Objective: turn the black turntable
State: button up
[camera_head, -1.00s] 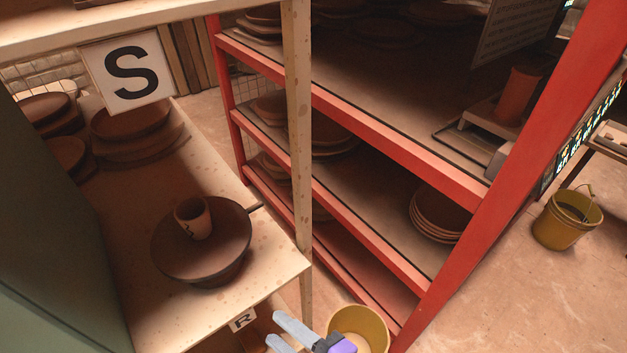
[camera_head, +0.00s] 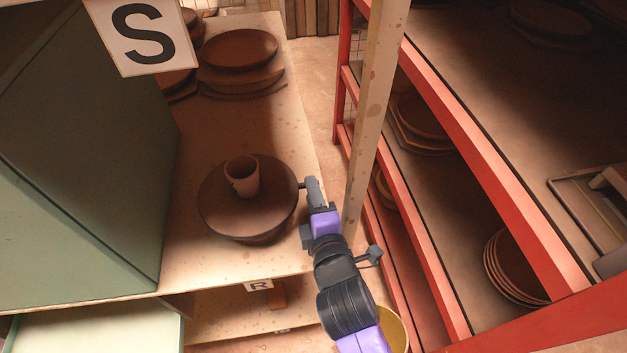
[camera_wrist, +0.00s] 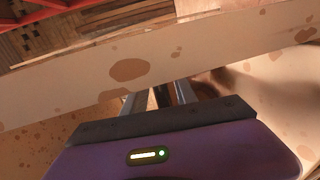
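The black turntable (camera_head: 222,214) is a dark brown-black disc on a short base, standing on the speckled shelf. A brown cup (camera_head: 242,177) with a dark mark stands upright on it, near the middle. A short dark handle (camera_head: 302,185) sticks out from the turntable's right edge. My gripper (camera_head: 312,188) is at the outer end of this handle, over the shelf's right edge. In the wrist view its two grey fingers (camera_wrist: 161,96) stand apart, with a narrow gap between them. Their tips are partly hidden, and I cannot tell whether they touch the handle.
A pale speckled post (camera_head: 370,110) rises just right of my gripper. A red rack (camera_head: 470,130) stands beyond it. Stacked brown plates (camera_head: 238,50) lie at the shelf's back. A green cabinet side (camera_head: 90,170) bounds the left. A yellow bucket (camera_head: 398,330) is below.

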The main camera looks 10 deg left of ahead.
jog(key=shift+x, duration=1.8)
jog(key=shift+a, duration=0.1)
jog(key=shift+s, duration=0.1)
grip_shut()
jog(key=shift+f, duration=0.1)
